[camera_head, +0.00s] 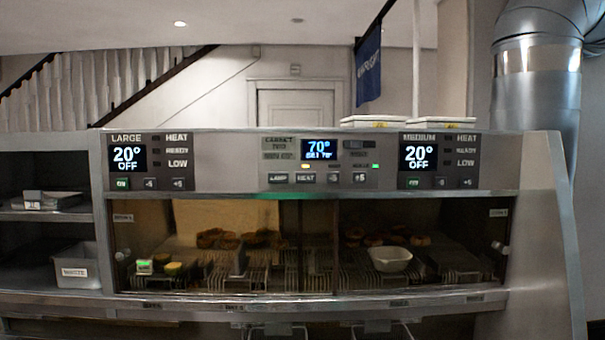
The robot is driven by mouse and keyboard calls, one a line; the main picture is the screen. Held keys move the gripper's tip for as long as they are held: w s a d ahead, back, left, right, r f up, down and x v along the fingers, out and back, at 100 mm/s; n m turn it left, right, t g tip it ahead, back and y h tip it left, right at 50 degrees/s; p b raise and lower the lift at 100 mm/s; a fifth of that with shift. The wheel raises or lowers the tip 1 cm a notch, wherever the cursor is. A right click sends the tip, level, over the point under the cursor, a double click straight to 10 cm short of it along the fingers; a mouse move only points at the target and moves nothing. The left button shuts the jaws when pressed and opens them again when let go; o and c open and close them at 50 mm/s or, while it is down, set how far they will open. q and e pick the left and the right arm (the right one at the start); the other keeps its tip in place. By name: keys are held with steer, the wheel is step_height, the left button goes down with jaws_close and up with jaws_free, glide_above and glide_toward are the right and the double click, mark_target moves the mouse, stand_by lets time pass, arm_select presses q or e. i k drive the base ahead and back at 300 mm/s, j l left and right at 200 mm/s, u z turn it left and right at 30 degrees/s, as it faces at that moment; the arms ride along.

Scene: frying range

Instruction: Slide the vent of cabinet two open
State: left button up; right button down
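The cabinet two control panel (290,165) is in the middle of the range's upper front, with a "CABINET TWO" label (279,143) and a lit display (318,149) reading 70°. Right of the display is a small dark slider-like fitting (359,145), which may be the vent control; it is too small to tell its position. Below the display is a row of buttons marked LAMP, HEAT and plus and minus 5. Neither of my grippers is in view.
A LARGE panel (149,160) and a MEDIUM panel (438,160) flank it, both reading 20° OFF. Below, a glass-fronted cabinet holds food on wire racks and a white bowl (390,259). A waste bin (77,270) stands left; a metal duct (540,75) rises right.

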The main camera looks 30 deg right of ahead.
mark_target(349, 145)
steer(key=z, duration=1.35)
